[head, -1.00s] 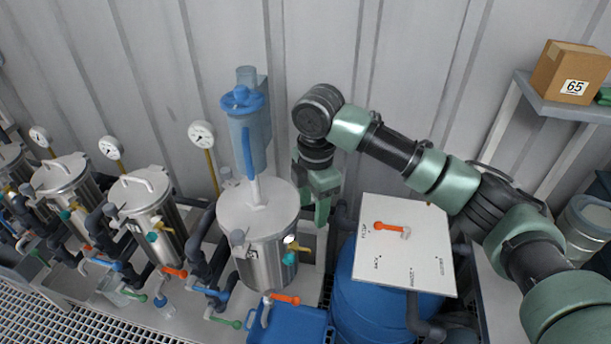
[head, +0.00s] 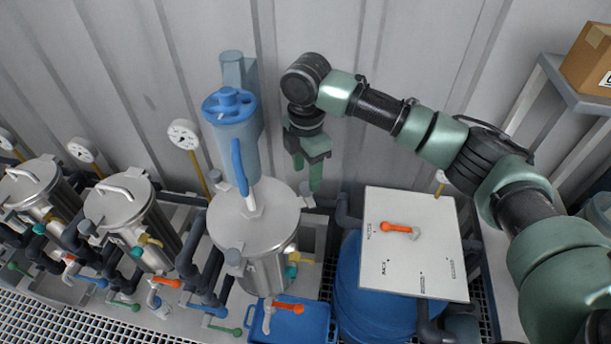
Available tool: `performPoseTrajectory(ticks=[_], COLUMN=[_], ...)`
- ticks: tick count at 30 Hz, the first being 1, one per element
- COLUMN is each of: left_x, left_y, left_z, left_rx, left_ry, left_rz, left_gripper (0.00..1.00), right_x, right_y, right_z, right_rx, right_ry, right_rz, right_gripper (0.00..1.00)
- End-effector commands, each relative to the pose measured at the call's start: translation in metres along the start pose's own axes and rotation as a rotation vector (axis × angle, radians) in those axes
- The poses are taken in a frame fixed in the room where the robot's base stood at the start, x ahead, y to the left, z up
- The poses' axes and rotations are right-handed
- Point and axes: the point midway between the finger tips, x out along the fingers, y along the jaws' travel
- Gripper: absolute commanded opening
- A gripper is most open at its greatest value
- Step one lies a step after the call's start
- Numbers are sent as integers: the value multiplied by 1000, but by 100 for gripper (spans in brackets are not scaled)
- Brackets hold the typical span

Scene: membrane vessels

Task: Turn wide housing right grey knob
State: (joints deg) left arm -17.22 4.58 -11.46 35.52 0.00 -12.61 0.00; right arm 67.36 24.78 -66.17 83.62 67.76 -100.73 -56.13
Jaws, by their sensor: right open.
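The wide housing (head: 250,222) is the large steel vessel with a flat round lid, in the middle of the head view. A grey knob (head: 307,197) shows small at the right edge of its lid. Another grey knob (head: 233,257) is at the lid's front left. My right gripper (head: 308,174) points down behind and above the right grey knob, with its green fingers apart and nothing between them. Whether a fingertip touches the knob cannot be told. My left gripper is not in view.
A white panel (head: 440,225) with an orange-handled valve (head: 398,227) sits on a blue barrel (head: 350,290) to the right. Narrower vessels (head: 118,200) stand left. The corrugated wall is close behind.

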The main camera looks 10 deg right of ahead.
Motion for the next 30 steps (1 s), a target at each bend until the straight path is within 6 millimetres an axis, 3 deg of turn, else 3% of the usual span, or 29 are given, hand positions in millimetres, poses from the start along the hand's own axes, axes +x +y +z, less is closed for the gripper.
performPoseTrajectory(ticks=[9,18,24,30], left_x=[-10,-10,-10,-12], left_y=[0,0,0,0], left_z=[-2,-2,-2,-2], left_rx=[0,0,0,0], left_ry=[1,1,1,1], left_rz=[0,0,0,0], left_gripper=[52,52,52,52], right_x=[37,40,40,40], right_y=[0,0,0,0], right_z=[0,0,0,0], right_rx=[1,0,0,7], right_ry=[0,0,0,0], right_rz=[-1,1,1,1], right_gripper=[52,52,0,0])
